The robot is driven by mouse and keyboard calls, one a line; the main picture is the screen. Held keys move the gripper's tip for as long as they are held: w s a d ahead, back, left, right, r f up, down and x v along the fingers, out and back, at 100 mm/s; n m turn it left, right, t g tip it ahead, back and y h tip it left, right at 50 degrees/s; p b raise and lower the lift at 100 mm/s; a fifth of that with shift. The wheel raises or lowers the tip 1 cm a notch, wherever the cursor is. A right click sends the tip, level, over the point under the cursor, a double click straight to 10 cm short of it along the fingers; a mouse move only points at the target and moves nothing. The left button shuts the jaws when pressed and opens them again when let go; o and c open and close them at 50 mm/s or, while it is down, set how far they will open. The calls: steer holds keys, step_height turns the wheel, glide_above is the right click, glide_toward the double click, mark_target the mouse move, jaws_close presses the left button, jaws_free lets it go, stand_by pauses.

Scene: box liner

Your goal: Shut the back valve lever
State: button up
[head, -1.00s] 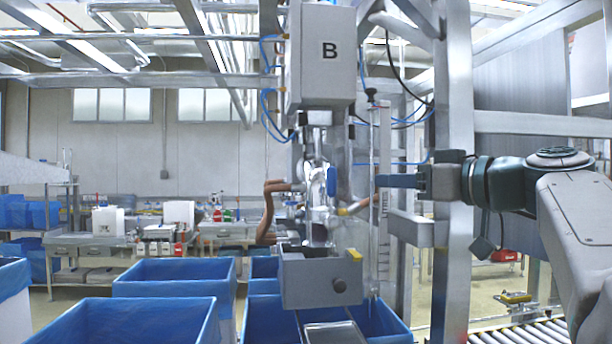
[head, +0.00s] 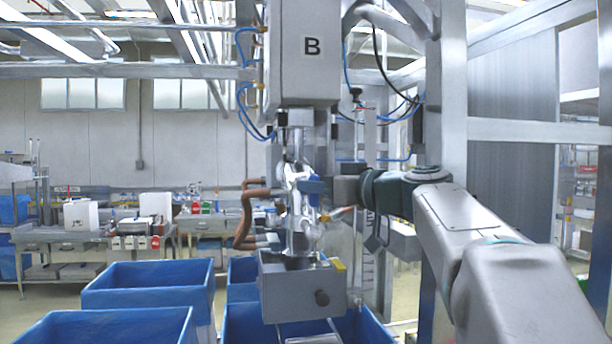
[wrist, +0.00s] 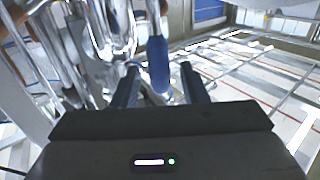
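The metal valve assembly (head: 299,185) hangs below the box marked B. A valve lever with a blue grip (wrist: 158,62) shows in the wrist view, pointing down toward my gripper (wrist: 160,68). The two dark fingers stand open, one on each side of the blue grip, with a gap visible on both sides. In the head view my gripper (head: 318,187) reaches in from the right to the valve assembly. There the blue lever grip cannot be clearly told from the fingers. Which lever is the back one cannot be read from these frames.
The grey box marked B (head: 303,50) is above the valve. Brown hoses (head: 245,215) are on its left, and a grey metal block (head: 300,290) is below. Blue-lined bins (head: 150,280) stand below and left. A steel post (head: 453,100) rises behind my arm.

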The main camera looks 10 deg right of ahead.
steer(key=shift+x, duration=0.8)
jaws_close()
